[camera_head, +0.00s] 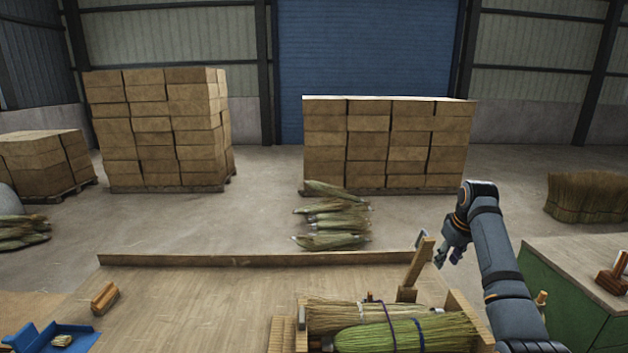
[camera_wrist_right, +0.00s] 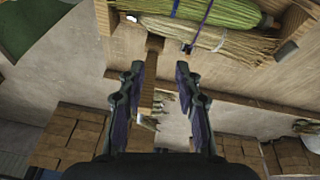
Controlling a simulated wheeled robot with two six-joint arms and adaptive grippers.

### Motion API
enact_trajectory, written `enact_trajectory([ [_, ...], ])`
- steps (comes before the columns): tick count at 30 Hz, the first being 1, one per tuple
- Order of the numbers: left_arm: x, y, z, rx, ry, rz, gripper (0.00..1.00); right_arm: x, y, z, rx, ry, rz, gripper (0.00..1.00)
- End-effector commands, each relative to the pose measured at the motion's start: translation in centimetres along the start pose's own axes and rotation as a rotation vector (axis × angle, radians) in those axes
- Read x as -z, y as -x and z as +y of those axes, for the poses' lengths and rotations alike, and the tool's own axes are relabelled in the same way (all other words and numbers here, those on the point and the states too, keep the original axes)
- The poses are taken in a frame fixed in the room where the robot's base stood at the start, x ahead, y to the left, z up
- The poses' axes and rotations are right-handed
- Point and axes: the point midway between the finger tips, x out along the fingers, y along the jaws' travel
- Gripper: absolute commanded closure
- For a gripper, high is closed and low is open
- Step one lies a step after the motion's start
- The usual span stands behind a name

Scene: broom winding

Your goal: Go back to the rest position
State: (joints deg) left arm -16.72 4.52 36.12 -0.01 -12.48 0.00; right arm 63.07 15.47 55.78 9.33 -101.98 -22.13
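My right gripper (camera_head: 449,254) hangs at the right of the workbench, just right of an upright wooden post (camera_head: 418,262). In the right wrist view its two fingers (camera_wrist_right: 158,75) are spread apart with nothing between them; the post (camera_wrist_right: 150,85) shows beyond the gap. My right arm comes in from the lower right in the head view. My left gripper does not show in either view. Bundles of broom straw, one green (camera_head: 405,334) and one pale (camera_head: 365,314), lie in a wooden cradle (camera_head: 462,312) at the bench front, with dark and purple bands around them.
The bench (camera_head: 200,290) has a raised back edge (camera_head: 250,259) and free room at its left middle. A wooden block (camera_head: 104,297) and a blue tray (camera_head: 55,338) lie at left. A green cabinet (camera_head: 560,270) stands right. Straw bundles (camera_head: 335,222) and stacked boxes (camera_head: 388,145) are behind.

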Motion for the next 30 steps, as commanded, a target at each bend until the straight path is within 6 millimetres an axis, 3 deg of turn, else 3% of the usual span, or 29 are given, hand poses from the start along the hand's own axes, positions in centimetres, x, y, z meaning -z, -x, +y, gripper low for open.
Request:
enact_trajectory([
  [5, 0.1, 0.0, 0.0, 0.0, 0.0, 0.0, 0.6, -2.5, -4.0, -1.7, -0.026, 0.001, -0.014, 0.66],
  [11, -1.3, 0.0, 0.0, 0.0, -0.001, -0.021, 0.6, -7.3, -9.1, -4.7, -0.058, 0.0, -0.024, 0.66],
  [14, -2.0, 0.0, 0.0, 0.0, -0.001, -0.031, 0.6, -11.4, -11.9, -7.1, -0.071, -0.001, -0.026, 0.66],
  [18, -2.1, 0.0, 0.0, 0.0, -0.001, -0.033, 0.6, -19.4, -14.8, -11.7, -0.079, -0.014, -0.023, 0.66],
  [21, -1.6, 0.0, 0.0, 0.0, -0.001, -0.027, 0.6, -24.5, -15.1, -14.4, -0.077, -0.032, -0.014, 0.66],
  [24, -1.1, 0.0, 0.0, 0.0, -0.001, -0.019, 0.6, -28.2, -14.5, -16.3, -0.072, -0.049, -0.008, 0.66],
  [30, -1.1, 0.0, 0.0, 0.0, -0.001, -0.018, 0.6, -33.4, -12.7, -18.8, -0.061, -0.082, 0.0, 0.66],
])
